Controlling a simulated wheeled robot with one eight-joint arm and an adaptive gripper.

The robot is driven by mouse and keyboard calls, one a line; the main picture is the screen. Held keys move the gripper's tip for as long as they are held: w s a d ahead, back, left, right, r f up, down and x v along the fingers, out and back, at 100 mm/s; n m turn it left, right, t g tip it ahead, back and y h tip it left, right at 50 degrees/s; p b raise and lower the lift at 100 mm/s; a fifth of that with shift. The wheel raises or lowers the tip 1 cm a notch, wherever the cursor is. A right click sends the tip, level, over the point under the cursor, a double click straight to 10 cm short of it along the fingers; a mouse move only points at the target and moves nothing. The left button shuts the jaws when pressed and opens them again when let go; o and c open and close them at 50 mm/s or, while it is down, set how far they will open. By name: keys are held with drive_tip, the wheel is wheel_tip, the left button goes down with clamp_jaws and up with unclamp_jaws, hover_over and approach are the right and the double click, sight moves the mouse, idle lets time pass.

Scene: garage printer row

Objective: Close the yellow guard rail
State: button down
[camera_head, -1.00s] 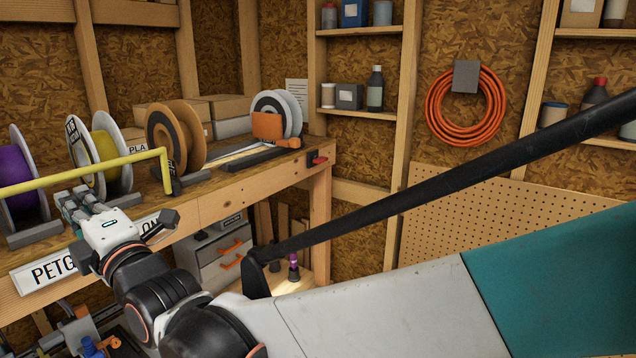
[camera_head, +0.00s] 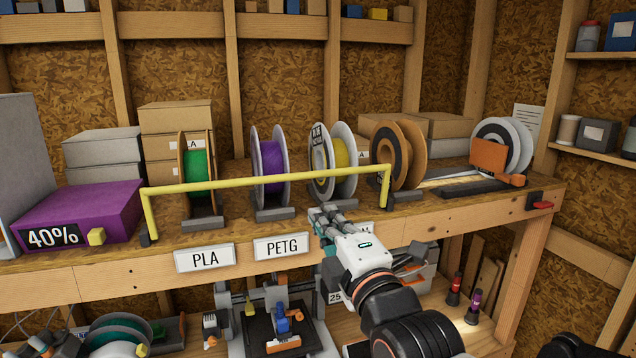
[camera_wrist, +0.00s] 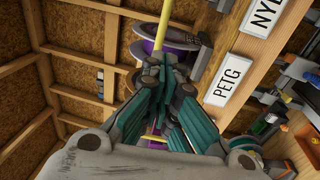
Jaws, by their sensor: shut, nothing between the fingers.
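The yellow guard rail (camera_head: 225,185) runs along the front of the upper shelf, in front of the spools. Its bar stands above the shelf edge on an end post at each side, the right one (camera_head: 386,188) beside the brown spool. My gripper (camera_head: 322,212) is shut and empty, just below the bar towards its right part, in front of the yellow spool. In the wrist view the rail (camera_wrist: 163,22) passes behind the gripper tips (camera_wrist: 160,62). I cannot tell whether the tips touch it.
Green (camera_head: 197,165), purple (camera_head: 268,167) and yellow (camera_head: 341,165) spools stand behind the rail. A purple box (camera_head: 85,208) sits at the left. PLA (camera_head: 205,258) and PETG (camera_head: 282,247) signs hang on the shelf front. A printer (camera_head: 280,318) stands below.

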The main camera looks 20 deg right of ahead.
wheel_tip(320, 180, up, 4)
drive_tip(key=s+d+r+g+p, duration=0.1)
drive_tip(key=s+g+p, duration=0.1)
drive_tip(key=p, duration=0.2)
drive_tip(key=g+h+p, duration=0.1)
approach(309, 175)
drive_tip(key=shift+m, duration=0.3)
drive_tip(key=shift+w+f, duration=0.25)
drive_tip(key=shift+w, duration=1.45)
drive_tip(key=shift+w+f, duration=0.2)
drive_tip(key=shift+w, duration=1.5)
drive_tip(key=shift+w+r+g+p, duration=0.15)
drive_tip(key=shift+w+g+p, duration=0.3)
drive_tip(key=shift+w, duration=0.2)
drive_tip(key=shift+s, duration=0.1)
